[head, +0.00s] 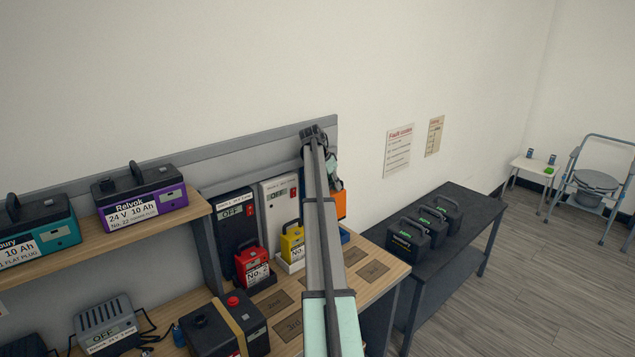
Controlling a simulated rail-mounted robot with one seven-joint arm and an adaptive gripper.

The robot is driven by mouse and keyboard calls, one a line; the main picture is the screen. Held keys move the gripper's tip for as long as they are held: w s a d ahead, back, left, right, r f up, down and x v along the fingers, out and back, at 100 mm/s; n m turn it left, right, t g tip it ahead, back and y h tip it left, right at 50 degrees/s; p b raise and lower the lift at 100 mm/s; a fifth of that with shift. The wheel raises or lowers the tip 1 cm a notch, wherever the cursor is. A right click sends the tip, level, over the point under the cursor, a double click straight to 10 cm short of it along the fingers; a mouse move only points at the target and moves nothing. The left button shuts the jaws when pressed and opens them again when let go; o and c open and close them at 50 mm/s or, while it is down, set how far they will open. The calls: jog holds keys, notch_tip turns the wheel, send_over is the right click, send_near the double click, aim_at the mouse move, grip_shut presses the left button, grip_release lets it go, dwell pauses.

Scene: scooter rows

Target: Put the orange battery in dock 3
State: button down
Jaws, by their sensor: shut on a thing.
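The orange battery (339,204) shows only in part to the right of my arm, in front of the wall behind the bench. My gripper (332,172) is at its top, shut on it; my arm hides the fingertips and most of the battery. A small blue piece (345,236) shows just below the battery; I cannot tell whether they touch. A black charger (236,225) with a display reading OFF has a red battery (252,267) at its foot. A pale charger (280,205) has a yellow battery (292,241) at its foot. I cannot make out which dock is number 3.
The wooden bench (383,248) has several dark label plates. A shelf (150,225) at left holds a purple battery (140,200) and a teal one (40,240). A dark table (470,225) at right holds black batteries.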

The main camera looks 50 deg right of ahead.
jog(key=shift+d+f+b, duration=0.2)
jog(key=shift+f+b, duration=1)
jog(key=shift+f, duration=2.35)
jog(key=shift+w+t+b, duration=0.3)
jog(key=shift+w+b, duration=0.05)
jog(key=shift+w, duration=0.05)
jog(key=shift+s, duration=0.4)
